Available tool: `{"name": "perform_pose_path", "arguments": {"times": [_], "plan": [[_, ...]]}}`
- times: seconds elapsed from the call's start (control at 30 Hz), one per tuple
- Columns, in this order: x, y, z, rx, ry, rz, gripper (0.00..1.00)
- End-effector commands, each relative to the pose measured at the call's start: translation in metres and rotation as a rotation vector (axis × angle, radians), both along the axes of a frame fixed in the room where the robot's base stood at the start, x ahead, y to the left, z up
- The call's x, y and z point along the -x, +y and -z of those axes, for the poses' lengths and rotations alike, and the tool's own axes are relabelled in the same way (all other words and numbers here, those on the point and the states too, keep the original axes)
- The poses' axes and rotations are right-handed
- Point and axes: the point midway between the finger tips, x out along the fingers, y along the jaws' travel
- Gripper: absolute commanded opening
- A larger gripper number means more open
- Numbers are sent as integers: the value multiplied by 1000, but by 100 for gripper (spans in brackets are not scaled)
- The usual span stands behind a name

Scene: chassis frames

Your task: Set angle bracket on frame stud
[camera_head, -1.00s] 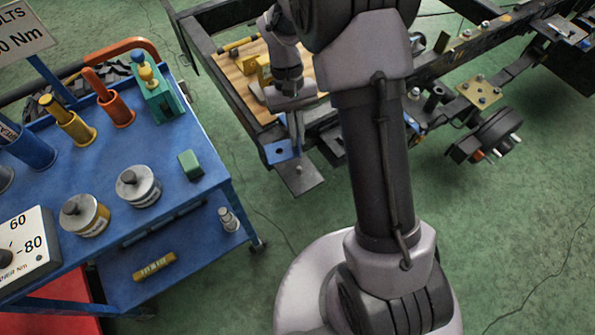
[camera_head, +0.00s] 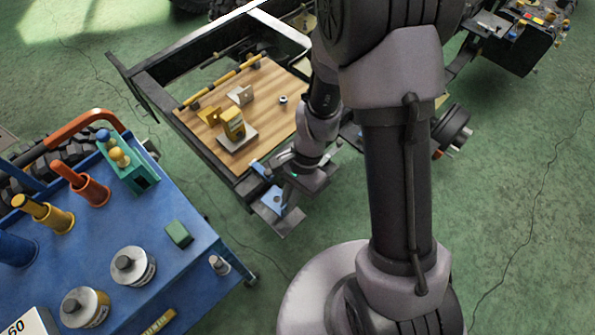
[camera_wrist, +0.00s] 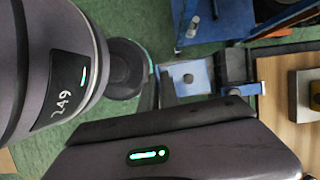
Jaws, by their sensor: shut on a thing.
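A blue angle bracket (camera_head: 271,202) is between the fingers of my gripper (camera_head: 279,183), at the near corner of the chassis frame. My gripper is shut on it. The bracket is over or against a grey plate (camera_head: 286,226) that juts from the frame corner. In the wrist view the bracket (camera_wrist: 201,73) shows a flat face with a dark round spot, between the finger tips (camera_wrist: 200,84). I cannot tell whether that spot is a hole or the stud, or whether the bracket touches the plate. My wrist hides part of the frame corner.
A wooden board (camera_head: 275,90) on the frame carries a yellow-topped block (camera_head: 232,125), a yellow bracket (camera_head: 208,114) and a grey bracket (camera_head: 240,95). A blue cart (camera_head: 120,230) with tools and tins stands at left. Green floor is open at right.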

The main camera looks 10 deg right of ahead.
Motion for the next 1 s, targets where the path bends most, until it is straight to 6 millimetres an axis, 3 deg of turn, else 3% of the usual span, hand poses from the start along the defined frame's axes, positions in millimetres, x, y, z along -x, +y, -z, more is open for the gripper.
{"name": "perform_pose_path", "arguments": {"times": [0.27,0.63,1.0], "plan": [[7,0,13,-1,-2,65,0],[6,0,62,-2,-3,62,0],[6,0,62,-2,-3,61,0]]}}
